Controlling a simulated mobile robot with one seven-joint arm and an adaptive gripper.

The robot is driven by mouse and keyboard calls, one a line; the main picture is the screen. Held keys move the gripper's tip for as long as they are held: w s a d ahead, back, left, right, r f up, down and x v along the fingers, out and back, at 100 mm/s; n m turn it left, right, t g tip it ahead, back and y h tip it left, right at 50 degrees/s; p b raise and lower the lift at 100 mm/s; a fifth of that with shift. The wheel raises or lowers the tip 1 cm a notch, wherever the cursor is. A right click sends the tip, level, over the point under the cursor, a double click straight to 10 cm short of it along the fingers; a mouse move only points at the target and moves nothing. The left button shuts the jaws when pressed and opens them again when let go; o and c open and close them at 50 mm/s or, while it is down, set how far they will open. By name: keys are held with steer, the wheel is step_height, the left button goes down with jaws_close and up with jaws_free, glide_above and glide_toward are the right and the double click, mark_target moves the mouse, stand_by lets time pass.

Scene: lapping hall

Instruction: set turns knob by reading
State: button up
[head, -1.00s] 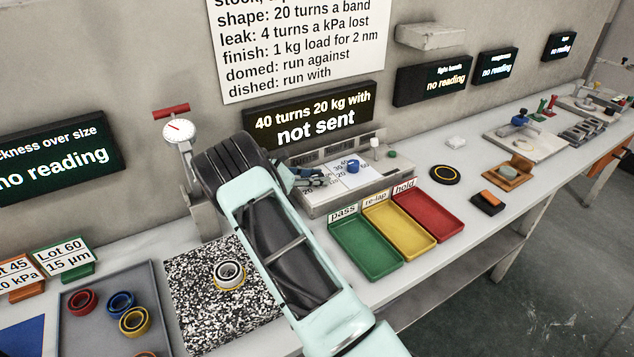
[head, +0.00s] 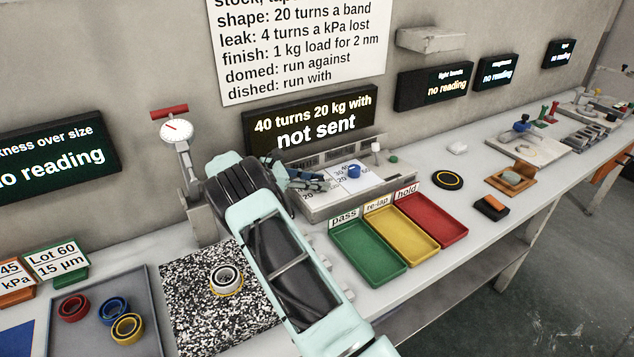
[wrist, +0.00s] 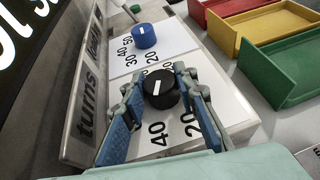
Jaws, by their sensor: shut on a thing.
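The turns knob (wrist: 160,88) is black with a white mark, on a white dial card with printed numbers such as 20 and 40, beside a label reading "turns". In the wrist view my gripper (wrist: 163,95) has its blue-padded fingers on either side of this knob, shut on it. In the head view my gripper (head: 314,183) reaches over the left part of the control panel (head: 345,205) and hides the knob. The wall display (head: 312,117) above reads "40 turns 20 kg with" and "not sent".
A blue knob (head: 354,171) stands close by on the same panel. Green (head: 368,252), yellow (head: 402,235) and red (head: 433,218) trays stand in front. A dial gauge (head: 177,131) stands left of my arm, behind a speckled plate (head: 190,290) bearing a ring.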

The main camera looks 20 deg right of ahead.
steer(key=o, duration=1.2)
steer(key=shift+c, duration=0.2)
steer(key=shift+r, duration=0.1)
step_height(320, 180, up, 10)
steer(key=shift+f, duration=0.1)
